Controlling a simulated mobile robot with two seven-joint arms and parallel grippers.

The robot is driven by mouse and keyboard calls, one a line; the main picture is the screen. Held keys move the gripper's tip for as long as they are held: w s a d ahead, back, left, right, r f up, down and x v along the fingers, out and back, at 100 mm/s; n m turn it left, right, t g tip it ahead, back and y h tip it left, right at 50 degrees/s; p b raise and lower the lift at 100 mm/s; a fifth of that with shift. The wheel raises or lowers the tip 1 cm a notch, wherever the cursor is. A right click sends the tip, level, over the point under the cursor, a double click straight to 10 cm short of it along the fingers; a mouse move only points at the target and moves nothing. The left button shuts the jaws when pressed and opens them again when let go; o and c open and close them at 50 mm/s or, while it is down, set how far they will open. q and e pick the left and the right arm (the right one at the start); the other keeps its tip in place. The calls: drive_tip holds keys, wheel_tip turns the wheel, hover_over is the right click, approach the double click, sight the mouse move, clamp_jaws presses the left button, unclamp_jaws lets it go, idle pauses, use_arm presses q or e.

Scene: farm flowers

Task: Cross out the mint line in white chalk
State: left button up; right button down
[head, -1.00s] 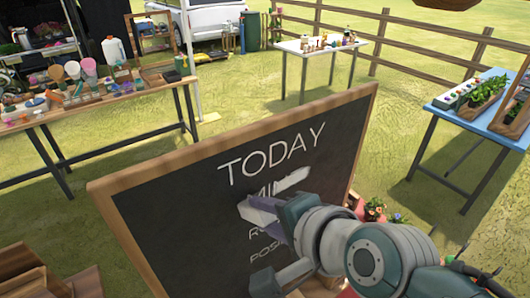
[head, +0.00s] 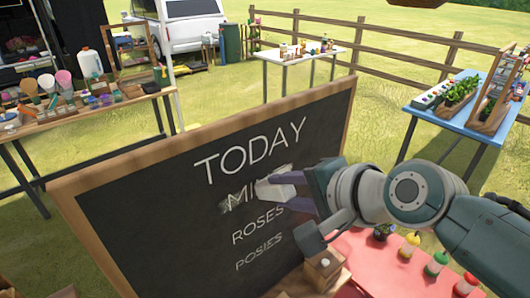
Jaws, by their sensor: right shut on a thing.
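A framed chalkboard (head: 130,215) stands upright in front of me, lettered TODAY, then a mint line (head: 240,196), ROSES and POSIES. Only the first letters of the mint line show, with some pale marks over or beside them; its right end is hidden. My right gripper (head: 290,192) reaches in from the right at that line. It is shut on a pale block-like piece, apparently the white chalk (head: 273,187), held at or very near the board face. Whether it touches is unclear. My left gripper is not in view.
A red surface (head: 395,275) with several colored bottles is below my right arm. A small wooden box (head: 323,268) is by the board's lower right. Behind are a crowded wooden table (head: 70,122), a white table (head: 285,56) and a blue table (head: 455,123).

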drive_tip(key=shift+s+a+r+p, duration=0.2)
drive_tip(key=shift+s+a+p, duration=0.25)
drive_tip(key=shift+a+p, duration=0.35)
drive_tip(key=shift+s+a+p, duration=0.4)
drive_tip(key=shift+s+a, duration=0.1)
drive_tip(key=shift+a, duration=0.2)
drive_tip(key=s+a+p, duration=0.2)
drive_tip(key=a, duration=0.1)
drive_tip(key=shift+s+a+f, duration=0.15)
drive_tip(key=shift+s+a, duration=0.1)
drive_tip(key=shift+s, duration=0.1)
drive_tip(key=shift+s, duration=0.1)
drive_tip(key=shift+s+d+p, duration=0.6)
drive_tip(key=shift+s+d, duration=0.3)
drive_tip(key=shift+s, duration=0.3)
drive_tip(key=shift+s+d+p, duration=0.55)
drive_tip(key=shift+s+d, duration=0.35)
drive_tip(key=shift+s, duration=0.25)
